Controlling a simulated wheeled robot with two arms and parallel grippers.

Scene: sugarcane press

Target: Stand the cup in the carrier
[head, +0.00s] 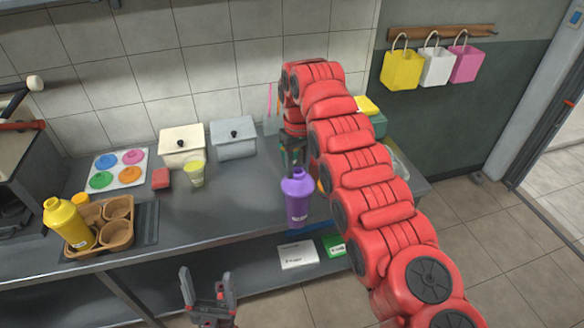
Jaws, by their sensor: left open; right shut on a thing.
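The brown carrier (121,236) sits on the counter at the left, with several round holes. A yellow shaker-like cup (67,224) stands slightly tilted in its left part; the other visible holes look empty. My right gripper (293,160) is shut at the top of a purple shaker-like cup (298,200), which hangs upright at the counter's front edge; I cannot tell whether it touches the counter. A small yellow-green cup (195,174) stands on the counter behind, apart from both grippers. My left gripper (208,288) is open and empty, low in front of the counter.
A tray with coloured discs (118,168), a red block (161,179), a cream box (182,146) and a grey box (233,139) stand at the back. The counter (240,206) is clear between carrier and purple cup. A shelf below holds a white box (297,255).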

